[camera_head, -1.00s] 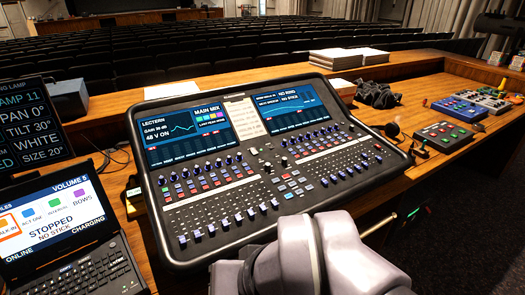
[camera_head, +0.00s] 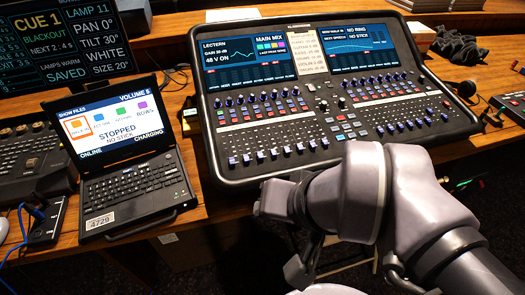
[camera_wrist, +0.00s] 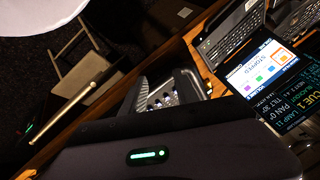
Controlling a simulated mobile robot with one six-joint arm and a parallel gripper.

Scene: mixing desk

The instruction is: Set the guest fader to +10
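The mixing desk (camera_head: 340,150) stands on the wooden counter. Its front edge holds a left row of fader caps (camera_head: 272,154) and a right row of fader caps (camera_head: 412,124). The channel labels are too small to read, so I cannot tell which fader is the guest one or its level. My arm crosses in front of the desk's front edge at lower right. The dark end parts of my arm hang low, apart from the faders; the fingertips are not clear. The wrist view shows the desk's corner (camera_wrist: 172,92) partly hidden behind a dark rounded body.
A laptop (camera_head: 130,165) reading STOPPED stands left of the desk. A cue screen (camera_head: 60,40) stands behind it. A small box with blue cable (camera_head: 45,222) lies at the left. Dark floor lies in front of the counter.

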